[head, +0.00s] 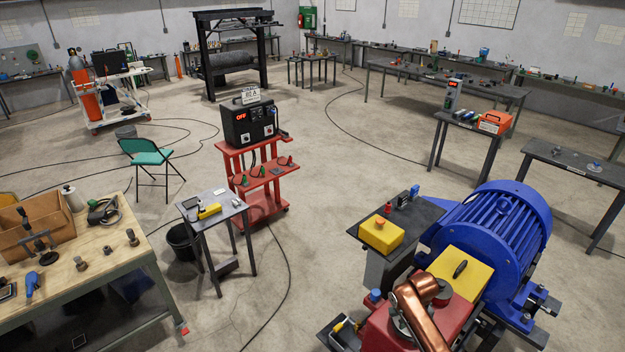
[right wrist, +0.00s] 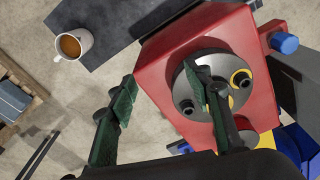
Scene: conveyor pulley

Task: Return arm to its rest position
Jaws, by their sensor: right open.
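My right arm shows as a copper-coloured link (head: 418,312) at the lower right of the head view, above a red machine housing (head: 378,332). The other finger is left of the housing, over the floor. The gripper's fingers are not clear in the head view. My left gripper is not in view.
A blue motor (head: 505,235) and a yellow box (head: 462,272) stand close to the right arm.

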